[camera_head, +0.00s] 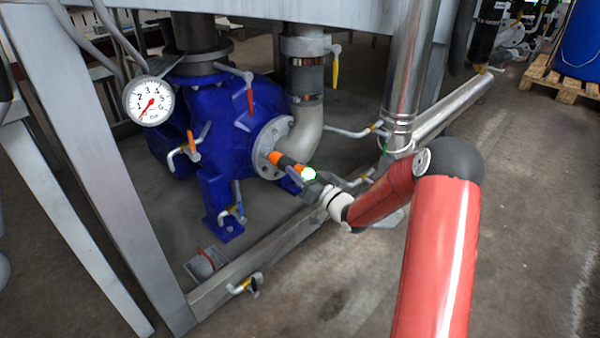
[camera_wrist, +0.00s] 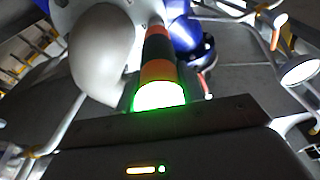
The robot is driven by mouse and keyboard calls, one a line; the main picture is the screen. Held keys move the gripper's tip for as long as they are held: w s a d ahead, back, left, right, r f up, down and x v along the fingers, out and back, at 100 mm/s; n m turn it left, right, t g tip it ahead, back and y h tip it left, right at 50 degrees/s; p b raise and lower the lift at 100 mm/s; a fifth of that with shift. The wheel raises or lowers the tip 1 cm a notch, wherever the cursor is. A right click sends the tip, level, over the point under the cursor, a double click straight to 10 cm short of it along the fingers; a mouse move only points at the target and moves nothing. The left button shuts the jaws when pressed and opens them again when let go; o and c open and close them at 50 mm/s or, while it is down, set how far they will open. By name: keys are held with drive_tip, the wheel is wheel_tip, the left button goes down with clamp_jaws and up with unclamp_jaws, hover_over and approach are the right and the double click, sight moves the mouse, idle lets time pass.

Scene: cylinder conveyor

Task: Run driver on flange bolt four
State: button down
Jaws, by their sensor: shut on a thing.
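The driver (camera_head: 288,163) is a short black and orange cylinder with a lit white-green end. My gripper (camera_head: 311,180) is shut on it at the lit end. The orange front of the driver meets the face of the grey round flange (camera_head: 261,160), on its lower right side. In the wrist view the driver (camera_wrist: 158,70) points up and away from the dark gripper body, towards the pale flange. The bolt at the driver's tip is hidden, and I cannot tell its number or whether the tip is seated on it.
A grey elbow pipe (camera_head: 308,130) rises from the flange and fills the left of the wrist view (camera_wrist: 97,55). The blue pump (camera_head: 225,130) carries several valve levers. A gauge (camera_head: 150,101) hangs left. A steel frame beam (camera_head: 260,255) runs below my gripper. Open floor lies to the right.

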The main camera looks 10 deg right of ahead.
sight(310, 177)
drive_tip(key=shift+r+v, duration=0.15)
drive_tip(key=shift+v, duration=0.75)
drive_tip(key=shift+r+v, duration=0.15)
drive_tip(key=shift+v, duration=0.75)
drive_tip(key=shift+d, duration=0.15)
drive_tip(key=shift+r+v, duration=0.1)
drive_tip(key=shift+v, duration=0.6)
drive_tip(key=shift+r+v, duration=0.15)
drive_tip(key=shift+v, duration=0.6)
drive_tip(key=shift+w+r, duration=0.1)
